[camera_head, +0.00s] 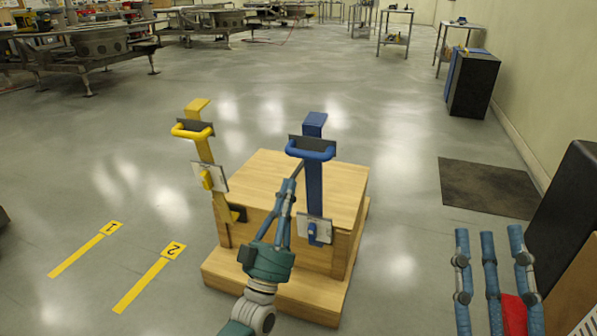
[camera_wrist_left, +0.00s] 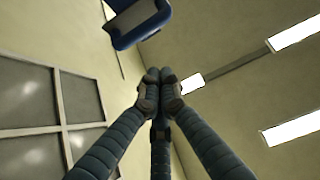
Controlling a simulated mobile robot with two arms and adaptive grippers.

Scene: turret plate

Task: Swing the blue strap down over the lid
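The blue strap (camera_head: 314,185) stands upright at the front right of the wooden box, with a blue handle (camera_head: 311,153) near its top and a grey plate with a blue catch (camera_head: 313,231) lower down. The flat wooden lid (camera_head: 265,180) lies behind it and is uncovered. My left gripper (camera_head: 297,170) has its fingers together just below and left of the blue handle, with nothing seen between them. In the left wrist view the blue handle (camera_wrist_left: 142,22) is beyond the fingertips (camera_wrist_left: 160,76), apart from them. My right gripper (camera_head: 490,235) is spread open and empty at lower right.
A yellow strap (camera_head: 207,152) with its own handle stands upright at the box's left. The box rests on a wider wooden base (camera_head: 307,307). A dark mat (camera_head: 489,189) and black cabinets (camera_head: 473,85) are at right.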

